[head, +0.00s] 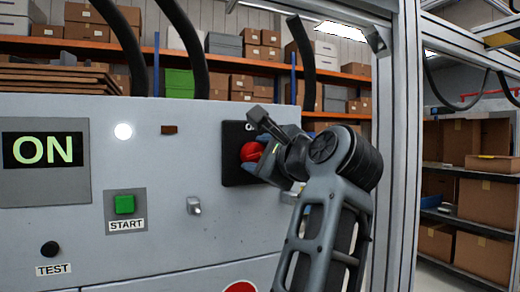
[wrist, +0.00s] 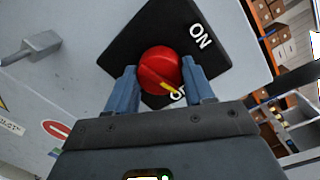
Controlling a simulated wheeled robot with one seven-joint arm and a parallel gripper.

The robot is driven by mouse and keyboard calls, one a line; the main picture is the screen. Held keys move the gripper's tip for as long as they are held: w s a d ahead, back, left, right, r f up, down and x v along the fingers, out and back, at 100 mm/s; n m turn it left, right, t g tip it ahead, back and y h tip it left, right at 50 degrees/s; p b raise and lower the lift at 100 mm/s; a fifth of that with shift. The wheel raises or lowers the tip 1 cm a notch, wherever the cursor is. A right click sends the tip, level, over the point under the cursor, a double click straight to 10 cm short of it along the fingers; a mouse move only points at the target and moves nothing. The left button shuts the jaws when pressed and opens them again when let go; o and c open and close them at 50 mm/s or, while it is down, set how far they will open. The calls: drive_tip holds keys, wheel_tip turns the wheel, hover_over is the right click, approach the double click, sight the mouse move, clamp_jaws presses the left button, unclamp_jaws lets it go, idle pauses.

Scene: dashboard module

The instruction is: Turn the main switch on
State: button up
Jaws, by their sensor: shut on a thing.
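The main switch is a red knob (head: 250,153) on a black plate (head: 234,176) on the grey panel. In the wrist view, the red knob (wrist: 158,66) has a yellow mark near its lower right edge. The black plate (wrist: 150,38) carries "ON" and a partly hidden label beginning "O". My gripper (head: 263,152) is shut on the knob, with a finger on either side of it in the wrist view (wrist: 159,72). My gripper hides part of the knob and plate in the head view. A display (head: 43,150) on the panel reads "ON".
A lit white lamp (head: 123,131), a green START button (head: 124,204), a black TEST knob (head: 49,249) and a small metal lever (head: 194,205) are on the panel. A metal frame post (head: 401,150) stands right of my arm. Shelves with boxes are behind.

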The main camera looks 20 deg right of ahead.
drive_tip(key=n+p, duration=0.2)
drive_tip(key=n, duration=0.1)
drive_tip(key=shift+r+n, duration=0.1)
drive_tip(key=shift+n, duration=0.2)
drive_tip(key=n+p, duration=0.3)
drive_tip(key=shift+a+g+h, duration=0.1)
drive_tip(key=shift+g+h, duration=0.2)
drive_tip(key=n+p, duration=0.3)
drive_tip(key=n, duration=0.1)
drive_tip(key=shift+f+n+h+p, duration=0.2)
drive_tip(key=shift+n+h+p, duration=0.3)
drive_tip(key=shift+n+p, duration=0.95)
drive_tip(key=shift+a+n+b, duration=0.1)
drive_tip(key=shift+n+b, duration=0.25)
drive_tip(key=shift+n, duration=0.1)
drive_tip(key=o, duration=1)
drive_tip(key=shift+o, duration=0.2)
drive_tip(key=shift+s, duration=0.1)
